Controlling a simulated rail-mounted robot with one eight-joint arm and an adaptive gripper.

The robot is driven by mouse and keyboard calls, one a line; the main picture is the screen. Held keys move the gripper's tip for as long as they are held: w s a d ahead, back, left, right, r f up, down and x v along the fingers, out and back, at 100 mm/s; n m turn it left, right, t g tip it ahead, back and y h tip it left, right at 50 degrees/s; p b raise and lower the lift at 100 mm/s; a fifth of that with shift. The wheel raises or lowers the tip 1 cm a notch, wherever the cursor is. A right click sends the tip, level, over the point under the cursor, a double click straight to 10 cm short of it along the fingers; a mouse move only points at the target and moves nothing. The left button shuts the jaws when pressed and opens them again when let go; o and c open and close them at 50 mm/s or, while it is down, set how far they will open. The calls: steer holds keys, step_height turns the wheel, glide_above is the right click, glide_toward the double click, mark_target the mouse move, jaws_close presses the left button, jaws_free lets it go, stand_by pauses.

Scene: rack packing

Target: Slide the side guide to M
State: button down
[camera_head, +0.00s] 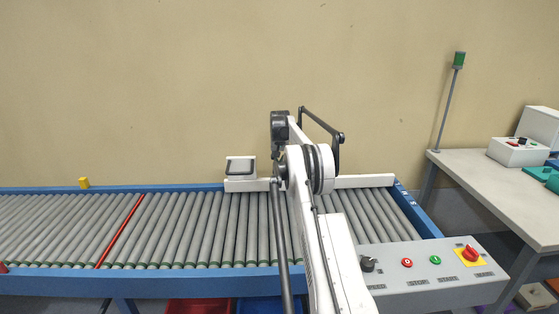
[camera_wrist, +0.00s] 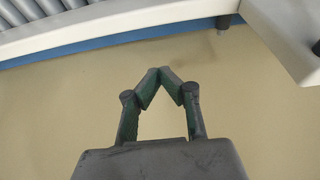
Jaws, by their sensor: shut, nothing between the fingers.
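The side guide (camera_head: 362,181) is a long white bar along the far edge of the roller conveyor. A white block with a dark-edged face (camera_head: 240,168) stands at its left end. My arm hides the middle of the bar. Small marks show on the blue frame at the far right corner, too small to read. My gripper (camera_wrist: 165,73) is shut and empty, its fingertips meeting in the wrist view over the beige wall. A white strip along the rollers (camera_wrist: 110,20) shows above the fingers there, apart from them. I cannot make out the fingertips in the head view.
A control panel (camera_head: 430,275) stands front right. A table (camera_head: 480,185) with a green-topped post (camera_head: 459,60) is at right. Red and blue bins sit below.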

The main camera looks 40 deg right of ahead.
steer(key=x, duration=0.6)
steer(key=shift+s+a+b, duration=0.3)
steer(key=shift+s+a, duration=1)
steer(key=shift+s, duration=0.2)
steer(key=shift+s, duration=0.1)
